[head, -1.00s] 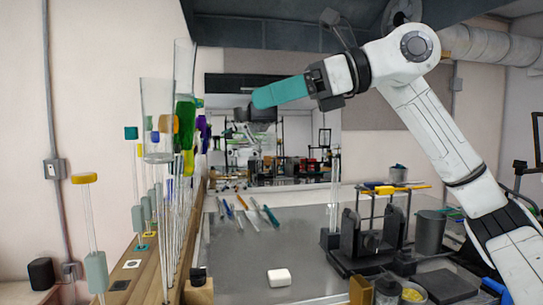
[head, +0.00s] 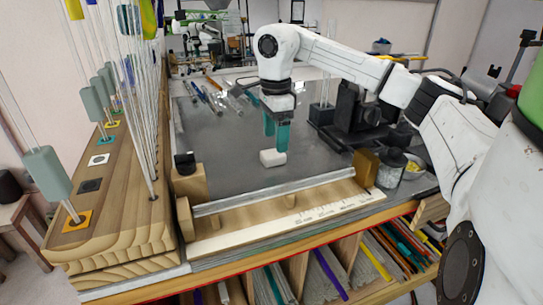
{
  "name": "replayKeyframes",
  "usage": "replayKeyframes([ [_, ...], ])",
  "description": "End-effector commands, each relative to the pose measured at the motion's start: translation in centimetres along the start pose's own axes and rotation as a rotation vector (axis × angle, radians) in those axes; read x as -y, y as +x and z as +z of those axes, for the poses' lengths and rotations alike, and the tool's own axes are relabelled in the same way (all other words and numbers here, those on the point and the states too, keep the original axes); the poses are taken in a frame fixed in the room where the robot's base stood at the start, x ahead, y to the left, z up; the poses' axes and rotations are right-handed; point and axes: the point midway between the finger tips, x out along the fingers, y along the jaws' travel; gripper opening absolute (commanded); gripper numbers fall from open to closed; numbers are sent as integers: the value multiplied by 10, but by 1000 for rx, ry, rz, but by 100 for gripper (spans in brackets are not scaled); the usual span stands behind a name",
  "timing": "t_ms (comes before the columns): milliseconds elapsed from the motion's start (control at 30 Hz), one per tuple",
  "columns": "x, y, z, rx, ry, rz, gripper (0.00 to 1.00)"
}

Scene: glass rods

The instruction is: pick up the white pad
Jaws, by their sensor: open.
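The white pad (head: 272,158) is a small rounded block lying flat on the grey metal bench top (head: 225,160), near its front middle. My gripper (head: 275,143) points down with two teal fingers, right above the pad in the picture. The fingers are open, with a narrow gap showing between them. The right fingertip overlaps the pad's upper edge in this view. I cannot tell whether it touches the pad or hangs behind or over it.
A wooden rack (head: 115,215) with glass rods and grey-green blocks stands at the left. A glass rod lies on a wooden ruler rail (head: 285,200) along the front. Black clamps (head: 355,120) and a jar (head: 389,169) stand right. The bench left of the pad is clear.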

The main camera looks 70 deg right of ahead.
Motion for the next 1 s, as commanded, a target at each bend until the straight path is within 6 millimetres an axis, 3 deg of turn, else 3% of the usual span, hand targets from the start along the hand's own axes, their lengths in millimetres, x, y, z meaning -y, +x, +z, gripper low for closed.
replayKeyframes([
  [167, 1, 10, 2, 3, 0, 0, 78],
  [500, 6, 53, 5, 4, 1, -1, 78],
  [767, 6, 56, 5, 2, 0, -3, 78],
  [1000, 6, 56, 5, 2, 0, -2, 57],
])
